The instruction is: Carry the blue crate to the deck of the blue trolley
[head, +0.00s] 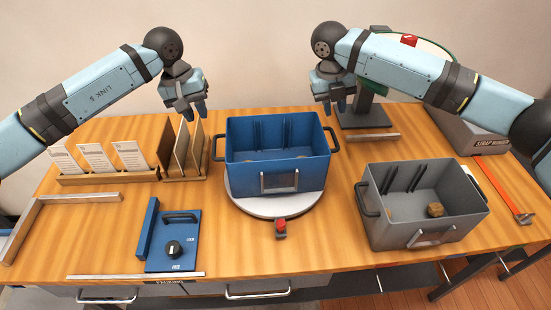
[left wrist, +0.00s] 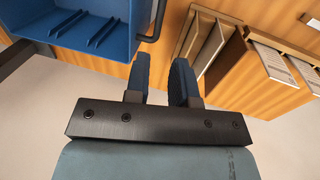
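The blue crate (head: 277,172) stands upright on a round grey turntable (head: 245,203) at the middle of the table. It has black handles on its left and right sides and a few brownish items inside. Part of it shows in the left wrist view (left wrist: 75,35). My left gripper (head: 194,114) is open and empty, above and left of the crate's left handle. My right gripper (head: 334,106) is empty, near the crate's back right corner and apart from its right handle; its fingers look parted.
A grey crate (head: 422,205) with brown pieces stands to the right. Wooden card holders (head: 110,178) stand left, a blue plate with a knob (head: 173,240) in front of them. A red knob (head: 281,227) juts from the turntable's front. A green-rimmed disc stand (head: 365,110) is behind right.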

